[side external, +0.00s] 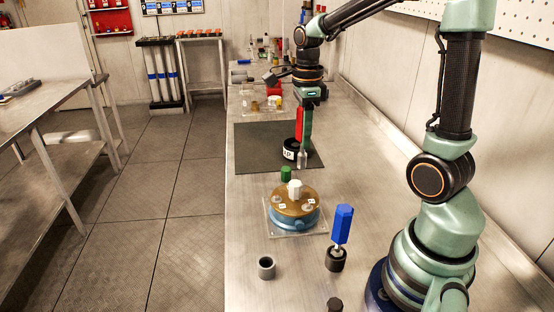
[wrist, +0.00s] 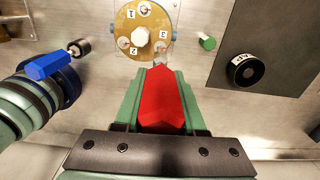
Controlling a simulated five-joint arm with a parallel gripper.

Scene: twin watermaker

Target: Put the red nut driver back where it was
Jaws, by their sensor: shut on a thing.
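The red nut driver (side external: 299,123) is upright with its metal shaft pointing down, above the dark mat. My gripper (side external: 307,130) is shut on its red handle. In the wrist view the red handle (wrist: 160,100) fills the space between my green fingers (wrist: 158,82). A small dark open-topped holder (side external: 266,267) stands empty at the front of the bench. The blue nut driver (side external: 341,223) stands, slightly tilted, in a similar black holder (side external: 336,260) to its right. It also shows at the left of the wrist view (wrist: 48,66).
A brass-topped round unit (side external: 308,203) with a white hex knob (side external: 295,189) sits on a clear plate. A green cap (side external: 286,173) and a black labelled cylinder (side external: 289,149) stand near the held driver. Another black piece (side external: 335,304) is at the bottom edge.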

